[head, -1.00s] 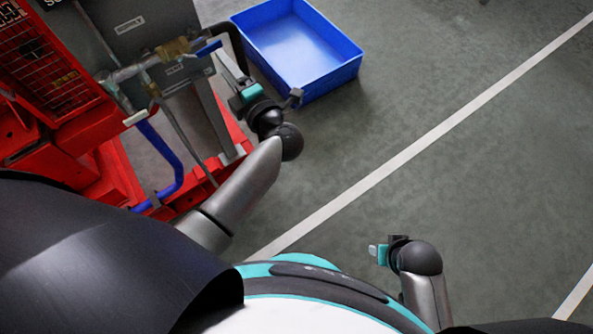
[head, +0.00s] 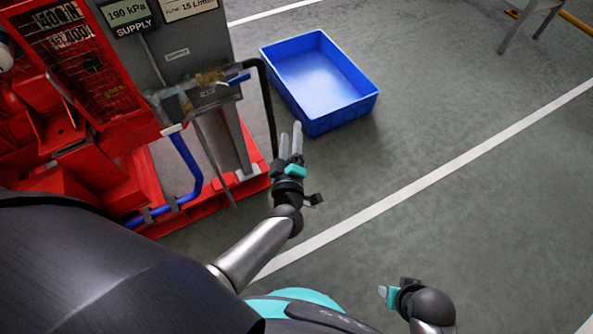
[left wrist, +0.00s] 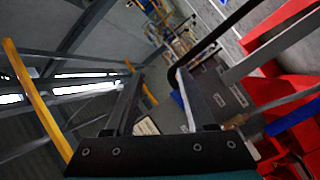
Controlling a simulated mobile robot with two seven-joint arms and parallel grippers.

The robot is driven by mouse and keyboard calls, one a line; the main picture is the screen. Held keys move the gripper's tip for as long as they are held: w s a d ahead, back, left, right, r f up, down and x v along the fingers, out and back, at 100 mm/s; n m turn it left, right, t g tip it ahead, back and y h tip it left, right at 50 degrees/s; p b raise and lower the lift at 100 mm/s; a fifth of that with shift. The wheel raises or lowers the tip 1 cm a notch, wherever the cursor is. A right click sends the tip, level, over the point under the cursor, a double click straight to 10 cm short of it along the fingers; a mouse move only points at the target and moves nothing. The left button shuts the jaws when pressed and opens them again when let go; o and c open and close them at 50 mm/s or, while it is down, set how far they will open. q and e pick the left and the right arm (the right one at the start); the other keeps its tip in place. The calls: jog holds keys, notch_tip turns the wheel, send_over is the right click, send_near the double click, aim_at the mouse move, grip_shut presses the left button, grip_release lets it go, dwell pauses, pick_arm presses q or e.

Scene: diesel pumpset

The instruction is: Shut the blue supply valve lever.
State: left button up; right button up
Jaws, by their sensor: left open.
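The blue supply valve lever (head: 239,79) sticks out to the right from the brass valve (head: 210,76) on the grey panel of the red pumpset. It looks roughly in line with the pipe there. My left gripper (head: 291,140) is open and empty, below and right of the lever and apart from it. In the left wrist view my left gripper (left wrist: 158,80) shows its two fingers spread. A small blue patch beside the right finger there may be the lever; I cannot tell. My right gripper (head: 385,292) is low in the head view, far from the pumpset, its jaws unclear.
A black hose (head: 268,100) hangs between the lever and a blue bin (head: 315,80) on the floor. A blue pipe (head: 186,160) runs below the valve by the red base (head: 245,188). The green floor right of my left gripper is clear.

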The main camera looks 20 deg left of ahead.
pick_arm(q)
jog(key=s+d+f+m+g+h+p, duration=0.2)
jog(key=s+d+f+m+h+p, duration=0.1)
jog(key=s+d+f+m+h, duration=0.1)
notch_tip(320, 180, down, 3)
jog(key=s+m+h, duration=0.1)
jog(key=s+m, duration=0.1)
jog(key=m, duration=0.1)
jog(key=shift+s+g+p, duration=0.15)
jog(key=shift+g+p, duration=0.15)
jog(key=shift+p, duration=0.05)
jog(key=shift+f, duration=0.1)
jog(key=shift+c, duration=0.3)
